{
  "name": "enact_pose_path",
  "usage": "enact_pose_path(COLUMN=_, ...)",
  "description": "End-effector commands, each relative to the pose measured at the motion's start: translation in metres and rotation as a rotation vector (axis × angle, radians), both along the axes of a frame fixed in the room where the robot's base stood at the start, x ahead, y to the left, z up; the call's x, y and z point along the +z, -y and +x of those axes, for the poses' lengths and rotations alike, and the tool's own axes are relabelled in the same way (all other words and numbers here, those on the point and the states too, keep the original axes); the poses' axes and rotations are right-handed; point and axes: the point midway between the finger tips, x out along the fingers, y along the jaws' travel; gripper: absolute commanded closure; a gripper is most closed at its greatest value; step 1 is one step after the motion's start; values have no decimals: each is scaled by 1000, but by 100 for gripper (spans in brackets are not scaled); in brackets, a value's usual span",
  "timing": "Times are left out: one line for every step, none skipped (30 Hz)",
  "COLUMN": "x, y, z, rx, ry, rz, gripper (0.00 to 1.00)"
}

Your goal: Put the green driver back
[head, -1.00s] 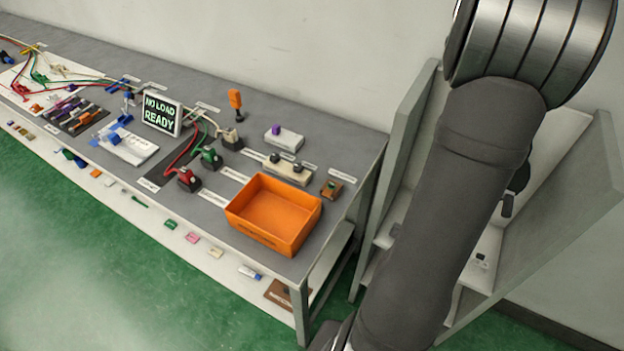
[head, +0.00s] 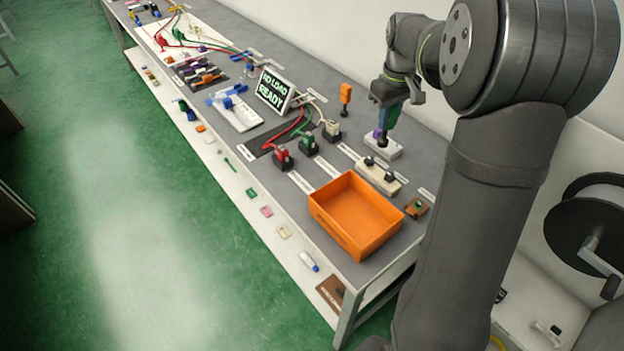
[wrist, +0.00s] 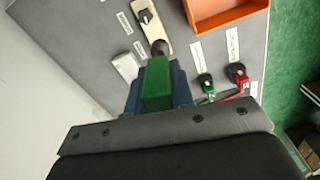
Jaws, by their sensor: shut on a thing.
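The green driver (head: 388,120) hangs from my gripper (head: 387,102) in the head view, green handle up and dark tip down. My gripper is shut on its handle. The driver is above the white block (head: 391,151) with a purple piece (head: 377,133) on it; I cannot tell whether the tip touches the block. In the wrist view the green handle (wrist: 157,85) sits between the blue-grey fingers (wrist: 155,92), and the dark tip end shows beyond it. An orange-handled driver (head: 346,93) stands upright on the bench to the left.
An orange bin (head: 335,221) stands at the front bench edge. Red (head: 283,156) and green (head: 307,143) lever fixtures with cables and a READY display (head: 273,91) stand left.

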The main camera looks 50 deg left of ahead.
Motion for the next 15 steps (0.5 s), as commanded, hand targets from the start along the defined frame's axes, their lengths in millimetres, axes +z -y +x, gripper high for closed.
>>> enact_pose_path(x=-10, y=-8, z=-18, rx=38, ry=-2, rz=-3, gripper=100)
enact_pose_path(x=-15, y=-12, z=-27, rx=57, ry=-2, rz=-3, gripper=100)
enact_pose_path(x=-22, y=-17, z=-37, rx=79, ry=-1, rz=-2, gripper=100)
enact_pose_path(x=-26, y=-19, z=-44, rx=94, ry=-1, rz=-2, gripper=100)
enact_pose_path(x=-30, y=-21, z=-50, rx=108, ry=-1, rz=-2, gripper=100)
enact_pose_path(x=-34, y=-24, z=-57, rx=123, ry=-1, rz=-1, gripper=100)
enact_pose_path(x=-37, y=-25, z=-61, rx=132, ry=-1, rz=-1, gripper=100)
enact_pose_path(x=-39, y=-26, z=-65, rx=140, ry=-1, rz=-1, gripper=100)
enact_pose_path(x=-41, y=-28, z=-69, rx=149, ry=0, rz=-1, gripper=100)
enact_pose_path(x=-43, y=-30, z=-71, rx=154, ry=0, rz=0, gripper=100)
enact_pose_path(x=-45, y=-31, z=-74, rx=157, ry=0, rz=0, gripper=100)
enact_pose_path(x=-48, y=-35, z=-77, rx=160, ry=-1, rz=-1, gripper=100)
enact_pose_path(x=-51, y=-38, z=-80, rx=162, ry=-1, rz=-1, gripper=100)
enact_pose_path(x=-54, y=-42, z=-83, rx=163, ry=-1, rz=-2, gripper=100)
enact_pose_path(x=-59, y=-49, z=-87, rx=165, ry=-1, rz=-2, gripper=100)
